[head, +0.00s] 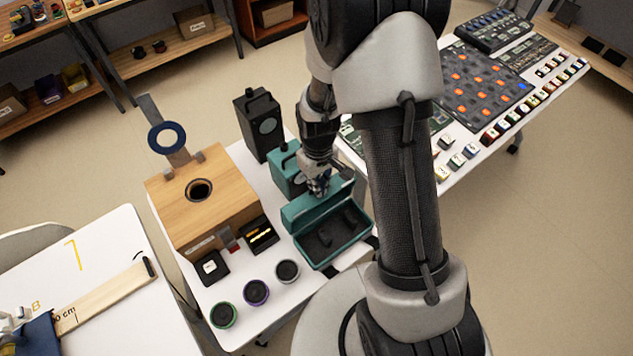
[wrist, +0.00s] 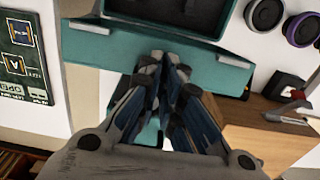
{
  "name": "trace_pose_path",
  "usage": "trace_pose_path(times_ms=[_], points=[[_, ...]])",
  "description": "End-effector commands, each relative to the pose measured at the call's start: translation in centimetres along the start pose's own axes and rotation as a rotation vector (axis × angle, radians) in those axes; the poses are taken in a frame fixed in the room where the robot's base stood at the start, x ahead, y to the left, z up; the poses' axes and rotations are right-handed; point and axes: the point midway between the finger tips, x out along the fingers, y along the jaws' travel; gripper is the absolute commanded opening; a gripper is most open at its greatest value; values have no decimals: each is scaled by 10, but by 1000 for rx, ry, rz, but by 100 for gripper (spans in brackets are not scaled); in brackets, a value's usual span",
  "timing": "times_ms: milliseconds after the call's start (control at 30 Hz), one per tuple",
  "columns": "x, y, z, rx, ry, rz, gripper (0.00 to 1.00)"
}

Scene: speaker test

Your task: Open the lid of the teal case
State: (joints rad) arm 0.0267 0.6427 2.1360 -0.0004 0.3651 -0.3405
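The teal case (head: 342,258) stands on the white table with its dark lined interior in view. Its lid (head: 304,216) is raised along the far side. In the wrist view the lid (wrist: 215,72) is a teal band with two pale fittings, and part of the dark interior shows above it. My gripper (head: 319,190) is just behind the lid in the head view. In the wrist view its fingertips (wrist: 165,62) are close together at the lid, with nothing seen between them. Whether they touch the lid is hard to tell.
A teal speaker (head: 284,172) and a black speaker (head: 259,124) stand behind the case. A wooden box (head: 216,214) is at left. Black boxes (head: 210,267) and round drivers (head: 256,292) lie in front. A board table (head: 470,160) is at right.

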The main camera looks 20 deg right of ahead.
Motion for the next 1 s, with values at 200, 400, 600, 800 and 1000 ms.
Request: trace_pose_path(times_ms=[200,400,600,800,1000], points=[[-1,0,1,0,-4,-1,24],[-2,0,1,0,-3,0,29],[-2,0,0,0,-2,0,31],[-2,0,0,0,-1,0,33],[-2,0,0,0,-1,0,36]])
